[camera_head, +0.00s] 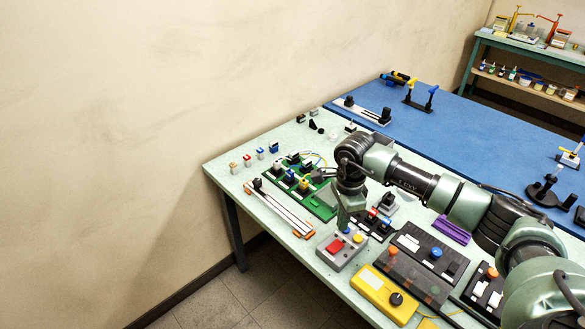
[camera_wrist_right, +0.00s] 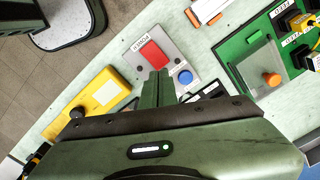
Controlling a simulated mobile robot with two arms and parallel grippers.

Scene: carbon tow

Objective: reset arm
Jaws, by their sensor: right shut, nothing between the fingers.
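My right gripper (camera_head: 343,222) shows in the head view over a grey control box (camera_head: 330,257) with a red button (camera_head: 334,246). Its fingers are pressed together with nothing between them and point down by the box. In the right wrist view the shut fingers (camera_wrist_right: 157,88) lie just below the red button (camera_wrist_right: 153,52) and left of a blue button (camera_wrist_right: 184,77). I cannot tell whether the fingertips touch the box. My right arm reaches in from the right of the head view. My left gripper does not show.
A yellow box (camera_head: 385,290) with a black knob stands in front of the grey box. A green board (camera_head: 298,187) with several parts lies behind left. Dark panels (camera_head: 418,264) crowd the right. A blue mat (camera_head: 480,125) covers the far table. A shelf (camera_head: 530,80) stands beyond.

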